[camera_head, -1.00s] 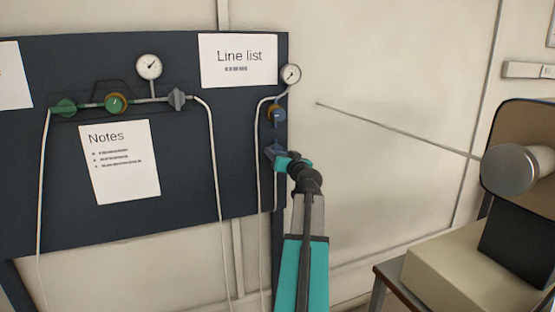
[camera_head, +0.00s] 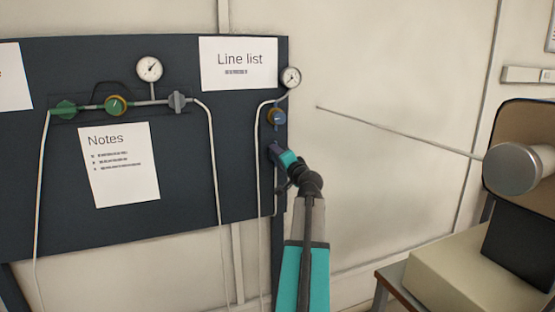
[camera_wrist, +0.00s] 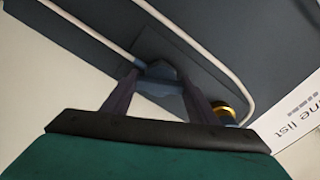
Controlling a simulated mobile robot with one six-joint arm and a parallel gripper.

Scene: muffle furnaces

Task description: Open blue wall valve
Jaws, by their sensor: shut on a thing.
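The blue wall valve (camera_wrist: 160,84) shows in the wrist view between the two fingers of my gripper (camera_wrist: 157,72). My gripper is shut on its blue handle. In the head view my gripper (camera_head: 275,151) reaches the lower right part of the dark wall panel (camera_head: 190,215) and covers most of the valve. The wrist view is strongly rolled against the panel. How far the handle is turned is hard to tell.
Above my gripper are a brass regulator with a blue knob (camera_head: 276,117) and a round gauge (camera_head: 291,77). A thin pale pipe (camera_head: 259,190) runs down beside the valve. Green and grey fittings (camera_head: 115,104) are at left. A furnace (camera_head: 520,200) stands at right.

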